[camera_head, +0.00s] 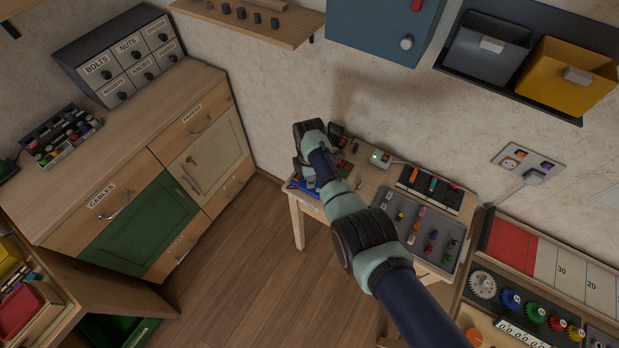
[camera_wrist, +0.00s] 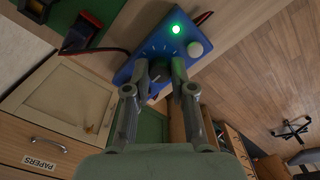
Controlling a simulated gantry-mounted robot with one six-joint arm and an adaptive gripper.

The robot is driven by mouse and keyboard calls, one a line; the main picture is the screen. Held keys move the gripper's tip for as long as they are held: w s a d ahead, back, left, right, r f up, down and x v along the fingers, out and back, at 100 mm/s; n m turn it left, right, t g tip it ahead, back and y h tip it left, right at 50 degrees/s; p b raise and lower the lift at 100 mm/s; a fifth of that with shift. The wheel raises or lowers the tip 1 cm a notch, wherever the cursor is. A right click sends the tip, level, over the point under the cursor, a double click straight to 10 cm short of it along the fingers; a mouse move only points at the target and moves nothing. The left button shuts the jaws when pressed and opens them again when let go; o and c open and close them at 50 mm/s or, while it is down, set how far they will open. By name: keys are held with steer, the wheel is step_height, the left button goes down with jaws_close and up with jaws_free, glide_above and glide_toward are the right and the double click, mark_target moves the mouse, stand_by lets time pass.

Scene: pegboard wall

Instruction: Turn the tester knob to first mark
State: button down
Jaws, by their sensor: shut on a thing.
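The blue tester (camera_wrist: 130,70) lies near the top middle of the wrist view, with a lit green lamp (camera_wrist: 176,29), a pale round button (camera_wrist: 195,49) and small white marks around its dial. My gripper (camera_wrist: 161,72) reaches down to its face, with its fingers on both sides of the tester knob (camera_wrist: 159,77), shut on it. The fingers partly cover the knob, and I cannot tell which mark it points to. In the head view, a blue edge of the tester (camera_head: 299,184) shows at the left end of the small table, mostly hidden by my wrist.
The small table (camera_head: 372,178) also holds a white box with a green light (camera_head: 380,157), a black tool tray (camera_head: 430,189) and a grey tray (camera_head: 420,232) of small parts. Red and black leads run beside the tester. A drawer cabinet (camera_head: 150,160) stands left.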

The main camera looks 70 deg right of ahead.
stand_by(0.4)
steer(key=c, duration=1.2)
jaws_free()
steer(key=shift+c, duration=0.2)
step_height(320, 180, up, 12)
